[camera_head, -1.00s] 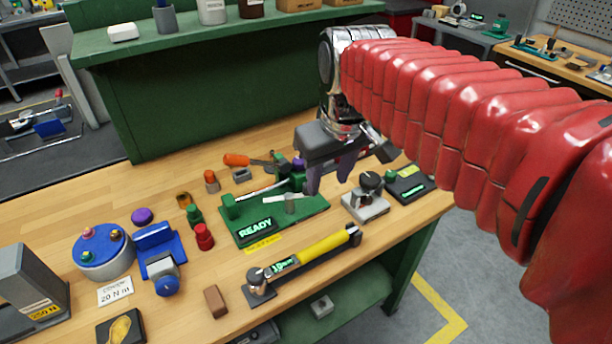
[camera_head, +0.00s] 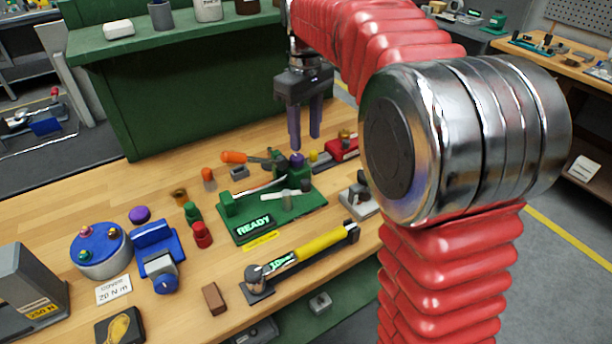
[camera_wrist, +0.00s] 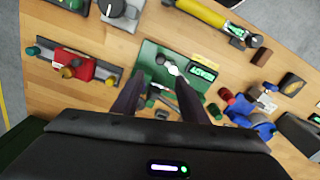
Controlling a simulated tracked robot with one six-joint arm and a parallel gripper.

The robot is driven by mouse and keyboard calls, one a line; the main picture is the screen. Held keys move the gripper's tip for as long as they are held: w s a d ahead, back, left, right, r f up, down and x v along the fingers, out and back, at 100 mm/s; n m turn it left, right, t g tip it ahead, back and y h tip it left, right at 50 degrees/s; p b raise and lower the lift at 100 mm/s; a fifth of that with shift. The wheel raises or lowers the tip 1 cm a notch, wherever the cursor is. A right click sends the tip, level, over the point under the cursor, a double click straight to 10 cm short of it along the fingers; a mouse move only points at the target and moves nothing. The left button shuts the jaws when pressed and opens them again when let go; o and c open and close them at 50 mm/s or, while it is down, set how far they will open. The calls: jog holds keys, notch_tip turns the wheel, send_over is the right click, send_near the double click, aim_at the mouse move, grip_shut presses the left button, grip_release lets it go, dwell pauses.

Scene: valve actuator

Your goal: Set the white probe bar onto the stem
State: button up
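The white probe bar (camera_head: 294,192) lies roughly level across the top of a short grey stem (camera_head: 288,204) on the green READY fixture (camera_head: 310,207). It appears to rest on the stem; exact seating is too small to tell. In the wrist view the white bar (camera_wrist: 180,76) shows over the green plate (camera_wrist: 150,50), beyond my fingers. My gripper (camera_head: 304,142) is open and empty, fingers pointing down, above and behind the fixture. In the wrist view my gripper (camera_wrist: 160,80) shows its two dark fingers apart with nothing between them.
A thin silver lever (camera_head: 258,188) and a purple knob (camera_head: 297,159) stand behind the bar. A yellow torque wrench (camera_head: 318,245) lies in front. A red device (camera_head: 342,148) is at the back right. Blue parts (camera_head: 155,250) stand left. Bare wood lies along the back left.

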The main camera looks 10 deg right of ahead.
aim_at(306, 181)
jog(key=shift+f, duration=0.1)
notch_tip(306, 181, down, 14)
jog(key=shift+r, duration=0.15)
dwell(0.8)
grip_shut()
dwell(0.4)
